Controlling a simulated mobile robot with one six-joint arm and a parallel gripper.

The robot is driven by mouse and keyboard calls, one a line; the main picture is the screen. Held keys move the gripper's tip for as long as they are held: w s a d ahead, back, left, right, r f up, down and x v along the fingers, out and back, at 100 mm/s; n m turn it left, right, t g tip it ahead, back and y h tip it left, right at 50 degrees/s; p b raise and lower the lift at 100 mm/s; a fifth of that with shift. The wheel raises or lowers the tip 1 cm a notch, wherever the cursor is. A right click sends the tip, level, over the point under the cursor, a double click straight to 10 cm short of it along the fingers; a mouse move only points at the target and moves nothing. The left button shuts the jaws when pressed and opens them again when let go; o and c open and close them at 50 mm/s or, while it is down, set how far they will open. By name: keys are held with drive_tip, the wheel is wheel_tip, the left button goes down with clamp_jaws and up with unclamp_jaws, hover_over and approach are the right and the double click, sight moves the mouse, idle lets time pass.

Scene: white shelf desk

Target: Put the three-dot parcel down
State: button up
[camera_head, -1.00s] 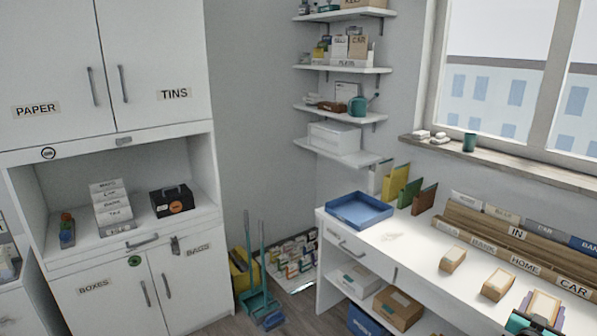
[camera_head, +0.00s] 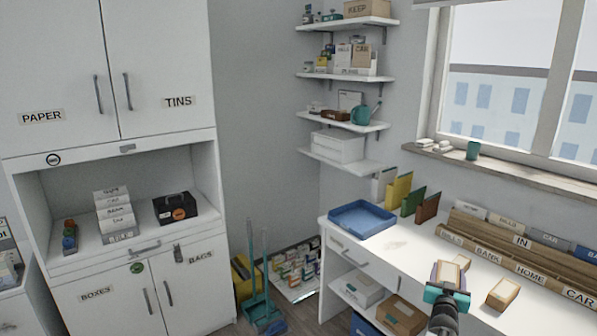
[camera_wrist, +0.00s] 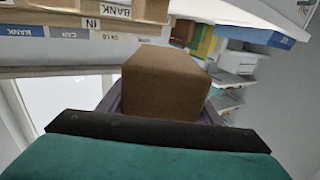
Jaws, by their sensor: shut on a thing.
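My gripper (camera_head: 448,276) is over the front of the white desk (camera_head: 400,243), with teal parts around a held parcel. In the wrist view a plain brown parcel (camera_wrist: 165,85) sits in the grey jaws, filling the middle of the picture. No dots show on the face I see, so I cannot tell its mark. The height of the held parcel above the desk is unclear.
A blue tray (camera_head: 361,218) sits at the desk's left end, with bare desk between it and my gripper. A wooden sorter (camera_head: 520,255) labelled BILLS, BANK, HOME, CAR runs along the back. Upright green, yellow and brown folders (camera_head: 400,191) stand behind the tray.

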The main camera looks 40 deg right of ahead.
drive_tip(key=w+a+r+n+t+y, duration=0.1)
drive_tip(key=w+a+n+t+y, duration=0.1)
drive_tip(key=w+a, duration=0.45)
drive_tip(key=w+a+r+n+t+y, duration=0.15)
drive_tip(key=w+a, duration=0.25)
drive_tip(key=w, duration=0.6)
drive_tip(key=w+a+r+n+t+y, duration=0.1)
drive_tip(key=w+a+n+t+y, duration=0.15)
drive_tip(key=w+a, duration=0.4)
drive_tip(key=w+a+r+n+t+y, duration=0.2)
drive_tip(key=w+a+n+t+y, duration=0.4)
drive_tip(key=w+a, duration=1.2)
drive_tip(key=w+a+n+g+y, duration=0.25)
drive_tip(key=a+n+y, duration=0.6)
drive_tip(key=a, duration=1.85)
drive_tip(key=s+a+f+n+g+y, duration=0.3)
drive_tip(key=s+a+g+y, duration=0.3)
drive_tip(key=s+a+y, duration=0.2)
drive_tip(key=a+y, duration=0.2)
drive_tip(key=a, duration=0.1)
drive_tip(key=shift+s+f, duration=0.2)
drive_tip(key=shift+f, duration=0.1)
drive_tip(key=shift+s+g+y, duration=0.1)
drive_tip(key=shift+g+y, duration=0.15)
